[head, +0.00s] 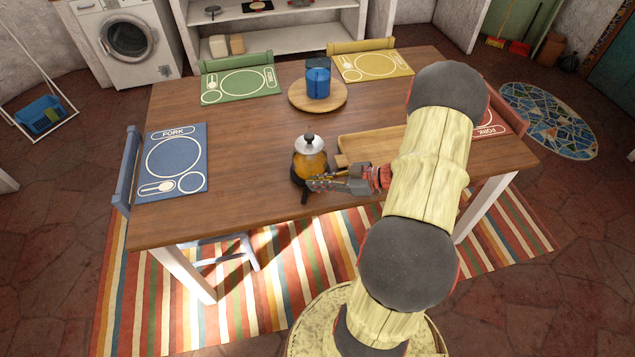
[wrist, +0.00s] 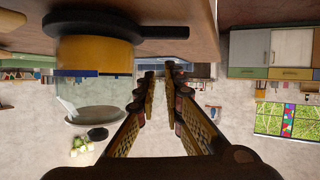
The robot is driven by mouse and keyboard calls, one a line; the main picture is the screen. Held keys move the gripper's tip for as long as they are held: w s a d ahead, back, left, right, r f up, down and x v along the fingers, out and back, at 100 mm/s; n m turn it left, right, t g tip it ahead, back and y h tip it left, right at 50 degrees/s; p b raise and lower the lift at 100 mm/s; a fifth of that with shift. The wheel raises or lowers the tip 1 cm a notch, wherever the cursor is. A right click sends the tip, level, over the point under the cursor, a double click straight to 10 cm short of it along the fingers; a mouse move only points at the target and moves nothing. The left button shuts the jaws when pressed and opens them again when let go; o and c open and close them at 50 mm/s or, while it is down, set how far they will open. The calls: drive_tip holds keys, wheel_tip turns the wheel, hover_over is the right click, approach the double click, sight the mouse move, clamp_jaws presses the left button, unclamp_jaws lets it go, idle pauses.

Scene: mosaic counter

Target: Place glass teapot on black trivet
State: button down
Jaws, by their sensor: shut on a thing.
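The glass teapot (head: 309,158), with amber liquid and a dark knob on its lid, is upright near the table's front edge. The black trivet (head: 304,197) is directly beneath it, its short handle pointing toward the front. In the upside-down wrist view, the teapot (wrist: 95,58) appears to touch the trivet (wrist: 130,24); any small gap is hard to judge. My gripper (head: 318,183) is at the teapot's right front side, its fingers (wrist: 160,82) close together. It is shut on the teapot, but the gripped part is not clearly visible.
A wooden tray (head: 375,146) lies right of the teapot, partly behind my arm. A round wooden board (head: 336,103) with a blue container (head: 317,80) stands behind. Blue (head: 190,150), green (head: 240,86) and yellow (head: 375,65) placemats lie around. The table left of the teapot is clear.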

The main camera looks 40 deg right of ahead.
drive_tip(key=c, duration=1.9)
unclamp_jaws()
